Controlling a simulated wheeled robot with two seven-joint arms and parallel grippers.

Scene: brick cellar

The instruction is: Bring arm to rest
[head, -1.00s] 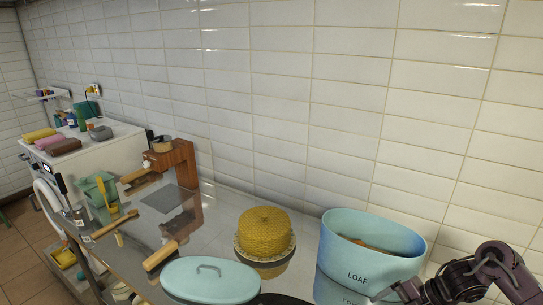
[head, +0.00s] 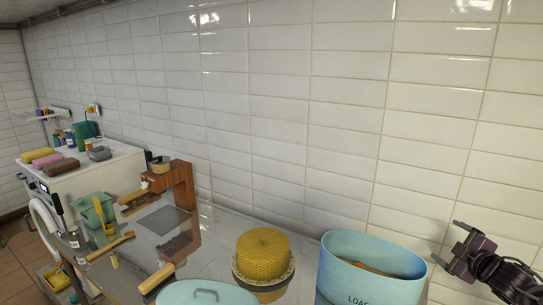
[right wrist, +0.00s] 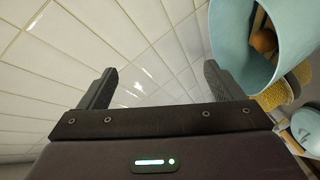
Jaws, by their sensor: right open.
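My right gripper (head: 448,244) is at the lower right of the head view, just right of the light-blue loaf bin (head: 345,285) and near the tiled wall. Its two fingers are spread apart with nothing between them. The right wrist view also shows the open fingers (right wrist: 162,85), with white wall tiles beyond them. The bin, lettered LOAF, has its top open and a brown item (right wrist: 263,40) inside. The bin also shows at the upper right of the right wrist view (right wrist: 232,40). My left gripper is not in view.
A light-blue lid (head: 205,293) with a handle lies at the front of the shiny counter. A yellow woven dome (head: 263,255) stands left of the bin. Farther left are a wooden stand (head: 182,195) and a green container (head: 94,210). The tiled wall (head: 300,120) bounds the back.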

